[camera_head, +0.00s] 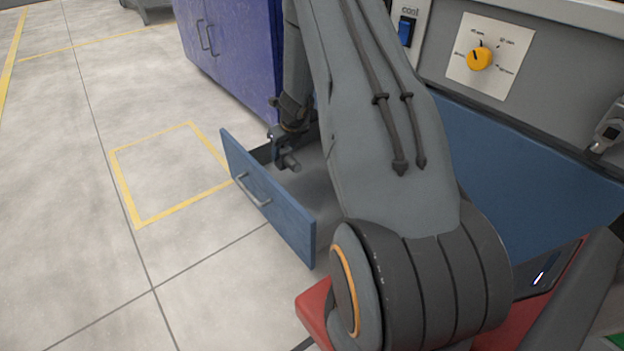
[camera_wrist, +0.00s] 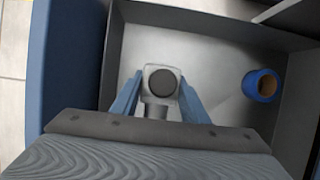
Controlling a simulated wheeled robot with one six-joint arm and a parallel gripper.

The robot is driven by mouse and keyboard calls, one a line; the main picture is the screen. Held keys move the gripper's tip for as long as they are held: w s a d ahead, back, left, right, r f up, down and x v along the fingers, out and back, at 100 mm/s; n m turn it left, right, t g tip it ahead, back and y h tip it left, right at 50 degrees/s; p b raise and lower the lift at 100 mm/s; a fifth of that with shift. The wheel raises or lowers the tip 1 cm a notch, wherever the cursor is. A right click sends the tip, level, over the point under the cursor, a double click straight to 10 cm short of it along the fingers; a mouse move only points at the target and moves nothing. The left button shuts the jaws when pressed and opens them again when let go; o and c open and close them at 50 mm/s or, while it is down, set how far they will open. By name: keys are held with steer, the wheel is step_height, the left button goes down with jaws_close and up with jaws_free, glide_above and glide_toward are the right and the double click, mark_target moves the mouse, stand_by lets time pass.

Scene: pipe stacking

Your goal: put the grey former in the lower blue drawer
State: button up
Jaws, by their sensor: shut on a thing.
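The grey former (camera_wrist: 159,82), a small grey piece with a dark round end, sits between the blue fingers of my gripper (camera_wrist: 160,92) in the wrist view. My gripper is shut on it. The lower blue drawer (camera_head: 268,200) is pulled open, and its bare grey floor (camera_wrist: 215,60) shows around the former. In the head view my gripper (camera_head: 283,150) and the former (camera_head: 291,162) are over the drawer, behind its front panel. I cannot tell whether the former touches the floor.
A blue ring (camera_wrist: 262,85) with a brown inside lies in the drawer, right of the former and apart from it. A purple-blue cabinet (camera_head: 232,50) stands behind the drawer. A grey panel with a yellow knob (camera_head: 480,59) is at the right. The floor at left is clear.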

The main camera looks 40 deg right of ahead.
mark_target(289, 157)
steer(key=shift+f+b, duration=3.6)
steer(key=shift+f, duration=1.15)
steer(key=shift+f, duration=0.15)
steer(key=o, duration=1.5)
steer(key=shift+c, duration=0.2)
steer(key=p+v, duration=0.7)
steer(key=v, duration=0.5)
